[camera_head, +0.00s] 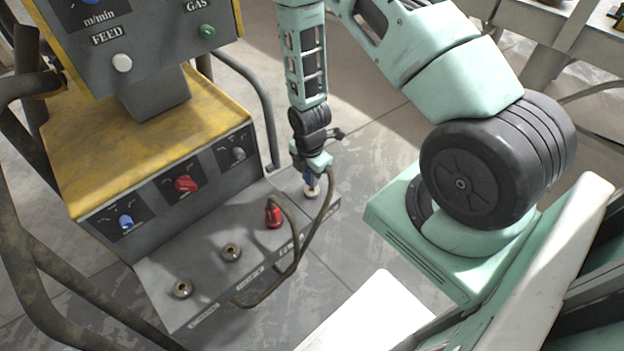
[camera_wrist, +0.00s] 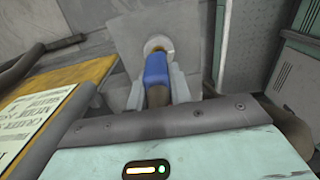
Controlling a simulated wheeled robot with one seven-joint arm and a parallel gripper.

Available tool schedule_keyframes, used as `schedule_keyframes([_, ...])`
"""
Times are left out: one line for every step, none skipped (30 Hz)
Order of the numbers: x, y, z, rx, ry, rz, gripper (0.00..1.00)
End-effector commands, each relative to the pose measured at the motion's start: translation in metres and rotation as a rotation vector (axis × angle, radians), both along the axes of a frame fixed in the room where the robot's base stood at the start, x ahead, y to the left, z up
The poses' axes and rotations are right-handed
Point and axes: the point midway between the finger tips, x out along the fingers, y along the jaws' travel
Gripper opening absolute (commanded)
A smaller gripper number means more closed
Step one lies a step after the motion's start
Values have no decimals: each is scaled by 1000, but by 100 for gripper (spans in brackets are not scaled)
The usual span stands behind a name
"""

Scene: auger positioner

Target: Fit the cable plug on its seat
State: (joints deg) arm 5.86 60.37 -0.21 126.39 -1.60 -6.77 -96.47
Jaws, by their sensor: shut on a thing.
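My gripper (camera_head: 311,178) points down over the right end of the grey panel and is shut on the blue cable plug (camera_head: 308,181). In the wrist view the blue plug (camera_wrist: 156,68) sits between the pale fingers, its tip pointing at a round metal seat (camera_wrist: 157,43). In the head view this seat (camera_head: 312,193) is directly below the plug. A brass-coloured part shows between the blue body and the seat. I cannot tell whether the plug tip touches or enters the seat. The plug's dark cable (camera_head: 329,200) hangs from the gripper and loops down over the panel's front edge.
A red plug (camera_head: 274,217) stands in the panel left of the blue one. Two empty round sockets (camera_head: 231,252) (camera_head: 182,288) are further left. The yellow-topped box (camera_head: 150,140) with knobs rises behind the panel. A dark tube frame (camera_head: 265,100) stands behind it.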

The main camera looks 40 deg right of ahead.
Motion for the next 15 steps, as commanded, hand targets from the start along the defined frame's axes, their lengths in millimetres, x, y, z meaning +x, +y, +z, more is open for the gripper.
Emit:
schedule_keyframes([0, 0, 4, 0, 0, 1, 0])
schedule_keyframes([0, 0, 5, 0, 0, 1, 0])
schedule_keyframes([0, 0, 7, 0, 0, 1, 0])
schedule_keyframes([0, 0, 8, 0, 0, 1, 0])
schedule_keyframes([0, 0, 9, 0, 0, 0, 0])
schedule_keyframes([0, 0, 10, 0, 0, 0, 0])
schedule_keyframes([0, 0, 12, 0, 0, 0, 0])
schedule_keyframes([0, 0, 13, 0, 0, -1, 0])
schedule_keyframes([0, 0, 14, 0, 0, -1, 0])
schedule_keyframes([0, 0, 15, 0, 0, -1, 0])
schedule_keyframes([0, 0, 16, 0, 0, -1, 0])
schedule_keyframes([0, 0, 18, 0, 0, 0, 0])
schedule_keyframes([0, 0, 19, 0, 0, 0, 0])
schedule_keyframes([0, 0, 20, 0, 0, 0, 0])
schedule_keyframes([0, 0, 22, 0, 0, 1, 0])
